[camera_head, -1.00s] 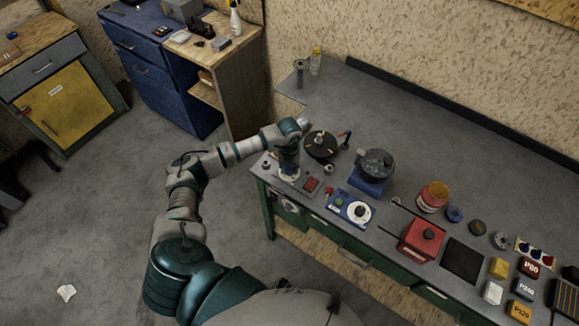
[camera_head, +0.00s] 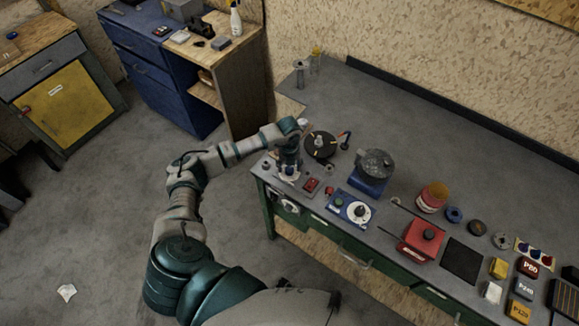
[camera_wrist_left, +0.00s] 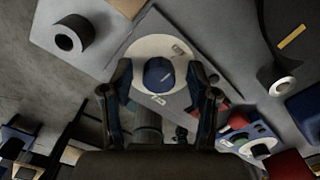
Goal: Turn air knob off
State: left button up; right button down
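In the left wrist view a round dark blue knob (camera_wrist_left: 158,75) stands on a white round dial plate (camera_wrist_left: 149,48) with small labels. I take it to be the air knob. My left gripper (camera_wrist_left: 160,84) is open, with one finger on each side of the knob in the picture and gaps between fingers and knob. I cannot tell how far down the fingers reach. In the head view my left gripper (camera_head: 288,172) points down at the bench's front left corner and hides most of the knob. My right gripper is not in view.
On the bench (camera_head: 300,100) near the gripper are a dark round disc (camera_head: 320,145), a small red switch box (camera_head: 311,185), and a blue panel with a white dial (camera_head: 357,211). A grey pot on a blue base (camera_head: 374,165) stands to the right.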

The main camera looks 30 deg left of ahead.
aim_at(289, 167)
pick_arm(q)
jog(key=shift+f, duration=0.1)
notch_tip(289, 167, up, 12)
dwell(0.5)
dwell(0.4)
